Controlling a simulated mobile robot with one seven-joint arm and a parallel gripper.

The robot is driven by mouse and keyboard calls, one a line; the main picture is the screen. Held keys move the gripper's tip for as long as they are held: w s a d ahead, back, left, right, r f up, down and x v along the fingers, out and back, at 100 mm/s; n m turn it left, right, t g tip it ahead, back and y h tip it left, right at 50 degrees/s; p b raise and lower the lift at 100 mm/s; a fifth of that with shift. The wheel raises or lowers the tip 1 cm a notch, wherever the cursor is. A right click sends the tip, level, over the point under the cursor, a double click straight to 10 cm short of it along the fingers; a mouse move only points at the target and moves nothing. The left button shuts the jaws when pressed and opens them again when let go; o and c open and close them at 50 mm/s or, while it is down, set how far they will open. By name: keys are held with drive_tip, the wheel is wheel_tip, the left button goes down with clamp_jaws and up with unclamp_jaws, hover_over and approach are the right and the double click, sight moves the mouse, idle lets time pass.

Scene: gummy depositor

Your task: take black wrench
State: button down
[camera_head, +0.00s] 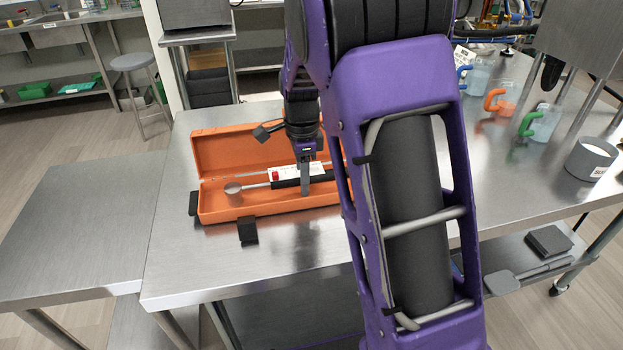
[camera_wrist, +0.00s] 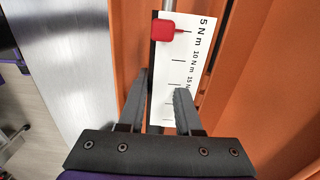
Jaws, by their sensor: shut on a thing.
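The wrench (camera_head: 287,184) lies lengthwise in the open orange case (camera_head: 215,203), with a black grip, a thin metal shaft and a round grey head at its left. A white scale plate marked in N m, with a red pointer (camera_wrist: 163,30), runs along it. My gripper (camera_head: 305,184) reaches down into the case from above, with its fingers on either side of the wrench near its grip. In the wrist view my gripper (camera_wrist: 160,100) is shut on the wrench, across the scale plate. The grip's far end is hidden below the gripper in that view.
The case's raised lid (camera_head: 225,150) stands behind the wrench. The case sits on a steel table (camera_head: 190,270) with free surface in front. Jugs with orange (camera_head: 497,101) and green (camera_head: 538,122) handles and a white-filled pot (camera_head: 590,158) stand at right.

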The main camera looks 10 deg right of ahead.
drive_tip(key=shift+r, duration=0.15)
drive_tip(key=shift+r+p, duration=3.35)
drive_tip(key=shift+r, duration=0.3)
drive_tip(key=shift+f, duration=0.1)
drive_tip(key=c, duration=1.3)
unclamp_jaws()
clamp_jaws()
